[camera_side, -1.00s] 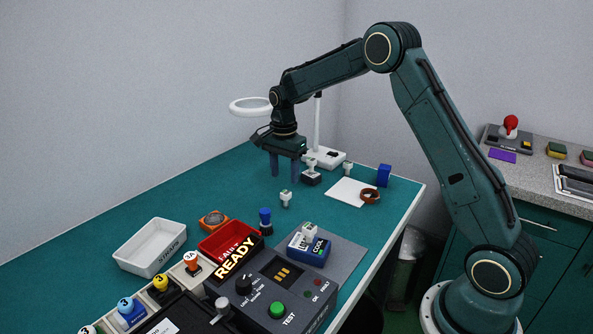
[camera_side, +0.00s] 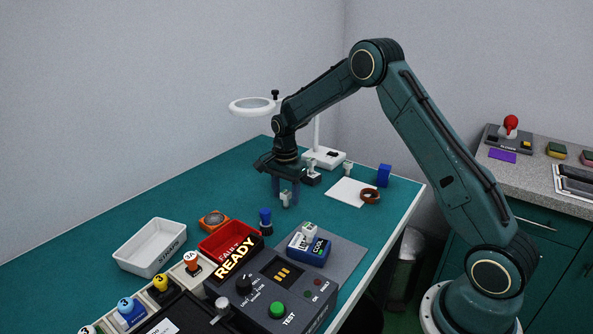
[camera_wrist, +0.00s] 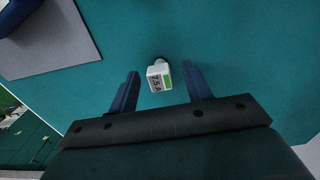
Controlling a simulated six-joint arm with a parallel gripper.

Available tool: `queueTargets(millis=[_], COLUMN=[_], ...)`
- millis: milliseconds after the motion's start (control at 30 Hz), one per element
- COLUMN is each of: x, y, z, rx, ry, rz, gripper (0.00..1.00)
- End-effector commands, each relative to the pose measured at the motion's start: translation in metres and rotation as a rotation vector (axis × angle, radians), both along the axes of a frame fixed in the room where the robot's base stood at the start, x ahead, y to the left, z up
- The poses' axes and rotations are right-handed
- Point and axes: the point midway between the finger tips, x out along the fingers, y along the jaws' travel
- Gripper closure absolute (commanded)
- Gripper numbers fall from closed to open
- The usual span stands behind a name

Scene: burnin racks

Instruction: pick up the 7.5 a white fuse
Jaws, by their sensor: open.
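The white 7.5 A fuse (camera_wrist: 159,77) stands on the green bench in the wrist view, its printed label and a green patch facing the camera. It also shows in the side view (camera_side: 285,200), at the gripper's fingers. My gripper (camera_wrist: 160,78) is open, with one dark blue finger on each side of the fuse. Gaps show between the fuse and both fingers. In the side view my gripper (camera_side: 285,198) is low over the bench, its fingers partly around the fuse.
A blue-topped plug (camera_side: 265,221) stands in front of the fuse, near the red FAULTY tray (camera_side: 215,247). Other white-topped pieces (camera_side: 312,178) stand just behind the gripper. Bench left of the gripper is clear.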

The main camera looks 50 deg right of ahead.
Motion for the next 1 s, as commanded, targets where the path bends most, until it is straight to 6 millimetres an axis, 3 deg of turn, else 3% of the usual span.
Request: queueTargets(millis=[133,600,633,867,1000], x=[-0.0004,-0.0001,-0.0001,-0.0001,0.0], y=[0.0001,0.0001,0.0001,0.0002,0.0001], z=[-0.0082,-0.008,-0.008,-0.0079,-0.0079], rx=[0.0,0.0,0.0,0.0,0.0], ry=[0.001,0.0,0.0,0.0,0.0], rz=[0.0,0.0,0.0,0.0,0.0], gripper=[0.51,0.51,0.53,0.98,0.99])
